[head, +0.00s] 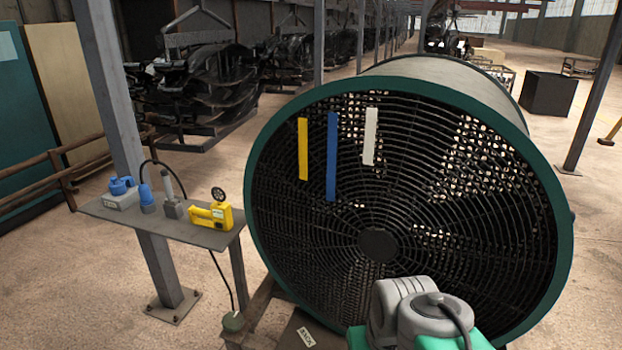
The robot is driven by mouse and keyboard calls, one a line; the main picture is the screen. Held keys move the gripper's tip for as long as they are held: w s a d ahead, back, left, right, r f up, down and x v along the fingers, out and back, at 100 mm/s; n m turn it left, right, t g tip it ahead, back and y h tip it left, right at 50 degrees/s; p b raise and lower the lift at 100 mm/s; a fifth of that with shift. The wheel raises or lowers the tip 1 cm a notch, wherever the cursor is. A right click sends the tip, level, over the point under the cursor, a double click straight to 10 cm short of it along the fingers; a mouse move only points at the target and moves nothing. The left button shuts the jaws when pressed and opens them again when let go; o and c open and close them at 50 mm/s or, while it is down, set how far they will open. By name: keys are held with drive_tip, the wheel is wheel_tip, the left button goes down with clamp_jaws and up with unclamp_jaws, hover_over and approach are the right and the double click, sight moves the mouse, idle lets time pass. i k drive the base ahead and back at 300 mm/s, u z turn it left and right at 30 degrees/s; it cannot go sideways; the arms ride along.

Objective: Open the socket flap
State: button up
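A blue socket with a round lid-like flap (122,186) sits on a pale grey box (121,201) at the left end of a small grey metal table. The socket is small in the picture, and I cannot tell whether its flap is fully shut. A blue plug (147,204) stands just right of it, with a dark cable looping behind. My grey and green arm shows at the bottom, right of the middle, well apart from the socket. My gripper's fingers are not in view.
The table (185,228) also holds a grey handheld device (172,207) and a yellow meter with a small fan wheel (211,213). A steel post (125,130) rises beside the table. A large green-rimmed fan (262,150) with three ribbons stands close on the right.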

sight(115, 184)
drive_tip(key=u, duration=0.5)
drive_tip(key=k, duration=0.6)
drive_tip(key=u, duration=0.9)
drive_tip(key=i, duration=1.35)
drive_tip(key=u, duration=0.5)
drive_tip(key=i, duration=1.75)
drive_tip(key=u, duration=0.15)
